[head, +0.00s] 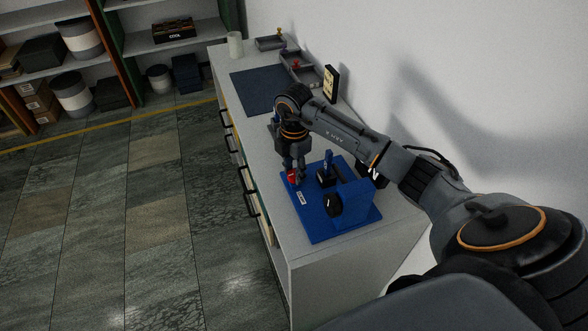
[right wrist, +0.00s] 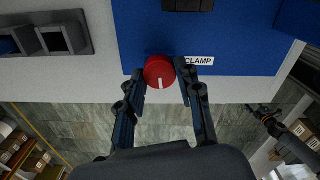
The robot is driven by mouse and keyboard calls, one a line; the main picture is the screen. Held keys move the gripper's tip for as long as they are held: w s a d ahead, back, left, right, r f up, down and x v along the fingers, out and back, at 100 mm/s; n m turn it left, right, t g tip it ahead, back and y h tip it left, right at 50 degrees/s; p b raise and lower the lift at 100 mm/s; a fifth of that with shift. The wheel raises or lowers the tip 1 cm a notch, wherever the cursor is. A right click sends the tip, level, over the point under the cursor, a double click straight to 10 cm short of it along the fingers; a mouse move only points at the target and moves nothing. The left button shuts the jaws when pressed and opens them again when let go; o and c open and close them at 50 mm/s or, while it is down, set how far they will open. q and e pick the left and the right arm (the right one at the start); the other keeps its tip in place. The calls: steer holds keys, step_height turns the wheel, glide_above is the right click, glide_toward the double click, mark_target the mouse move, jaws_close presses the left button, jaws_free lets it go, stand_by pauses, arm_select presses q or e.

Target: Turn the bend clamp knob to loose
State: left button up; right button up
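The red clamp knob (right wrist: 159,72) is round with a white pointer line, seen in the right wrist view beside a white label reading "CLAMP" (right wrist: 199,61). The line points down in that view. The knob sits on the blue bender base (head: 308,229); it also shows as a small red spot in the head view (head: 292,177). My right gripper (right wrist: 161,75) points down over the knob with one finger on each side; a slim gap seems to show at the right finger. It looks open. My left gripper seems to show at the right edge of the right wrist view (right wrist: 264,112), its fingers too small to read.
The blue device's upright block (head: 355,196) with a black knob (head: 334,204) stands right of the red knob. A dark mat (head: 258,91), grey bins (head: 301,69), a black-framed sign (head: 331,84) and a white cup (head: 235,44) are farther back on the counter. A wall borders the right side.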

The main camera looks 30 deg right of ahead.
steer(key=c, duration=0.4)
